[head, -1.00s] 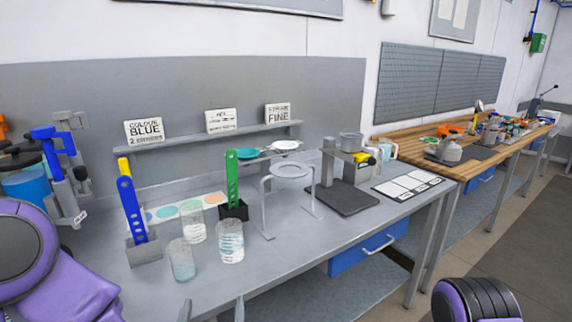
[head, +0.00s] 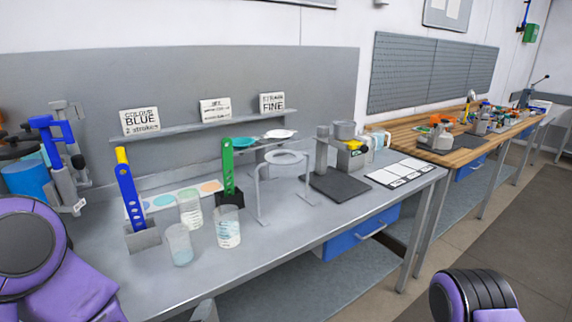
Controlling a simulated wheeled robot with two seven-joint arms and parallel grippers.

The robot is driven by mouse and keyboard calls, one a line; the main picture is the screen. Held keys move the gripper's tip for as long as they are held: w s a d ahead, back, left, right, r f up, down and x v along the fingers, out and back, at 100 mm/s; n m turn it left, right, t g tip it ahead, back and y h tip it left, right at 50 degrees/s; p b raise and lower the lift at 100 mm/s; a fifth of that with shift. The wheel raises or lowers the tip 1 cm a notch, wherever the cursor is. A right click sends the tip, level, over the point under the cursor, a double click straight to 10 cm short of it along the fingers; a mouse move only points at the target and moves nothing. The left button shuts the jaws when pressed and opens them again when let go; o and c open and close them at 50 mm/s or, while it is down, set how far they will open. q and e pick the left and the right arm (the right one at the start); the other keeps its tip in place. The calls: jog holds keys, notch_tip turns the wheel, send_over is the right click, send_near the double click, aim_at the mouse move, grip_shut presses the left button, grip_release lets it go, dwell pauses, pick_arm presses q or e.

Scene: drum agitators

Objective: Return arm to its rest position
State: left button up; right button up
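My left arm's purple links fill the lower left corner of the head view, in front of the bench's left end. My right arm's purple and black link shows at the bottom right, over the floor and clear of the bench. Neither gripper can be made out, so what they hold is hidden. A small grey shape (head: 205,311) at the bottom edge, by the bench front, is too cut off to identify.
The grey bench (head: 285,242) carries a blue perforated bar (head: 129,192), a green one (head: 228,168), several beakers (head: 228,228), a ring stand (head: 286,158) and a dark-based device (head: 337,185). A clamp stand (head: 55,150) is near my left arm. The bench's front middle is clear.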

pick_arm(q)
jog(key=s+a+f+m+g, duration=0.2)
jog(key=s+f+m, duration=0.15)
jog(key=f, duration=0.25)
jog(key=s+a+f+m+g, duration=0.2)
jog(key=a+f+m+g, duration=0.1)
jog(key=f+m, duration=0.25)
jog(key=s+a+f+m+g+y, duration=0.1)
jog(key=s+a+f+m+g, duration=0.1)
jog(key=s+a+f, duration=0.3)
jog(key=s+a+f+m+g+y, duration=0.2)
jog(key=s+a+f+m+g, duration=0.1)
jog(key=s, duration=0.9)
notch_tip(320, 180, down, 4)
jog(key=shift+s+a+r+g, duration=0.15)
jog(key=shift+a+r+g, duration=0.1)
jog(key=shift+a+g, duration=0.55)
jog(key=shift+a, duration=0.15)
